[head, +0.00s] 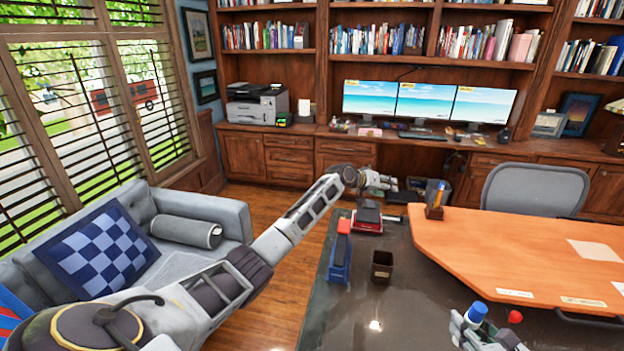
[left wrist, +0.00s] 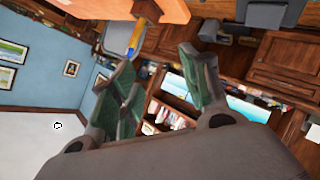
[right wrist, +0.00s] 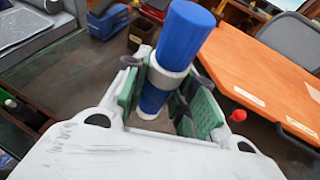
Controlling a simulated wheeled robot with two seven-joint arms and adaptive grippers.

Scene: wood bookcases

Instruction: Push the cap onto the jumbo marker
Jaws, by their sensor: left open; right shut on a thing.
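A thick blue cylinder with a grey band, apparently the jumbo marker (right wrist: 183,40), stands tilted in my right gripper (right wrist: 168,98), which is shut on it. Its blue end (head: 476,311) also shows at the bottom of the head view. Whether that blue end is a fitted cap I cannot tell. A small red rounded thing (head: 515,316), possibly the cap, is just right of the right gripper and also shows in the right wrist view (right wrist: 238,115); it is apart from the marker. My left gripper (head: 382,182) is open and empty beyond the dark desk's far end; its spread fingers fill the left wrist view (left wrist: 165,90).
The dark desk (head: 370,325) holds a blue item with a red top (head: 340,258), a small dark cup (head: 382,265) and a red-and-black item (head: 367,216). An orange desktop (head: 520,245) lies right, with a pen holder (head: 434,212). A sofa (head: 232,215) stands left.

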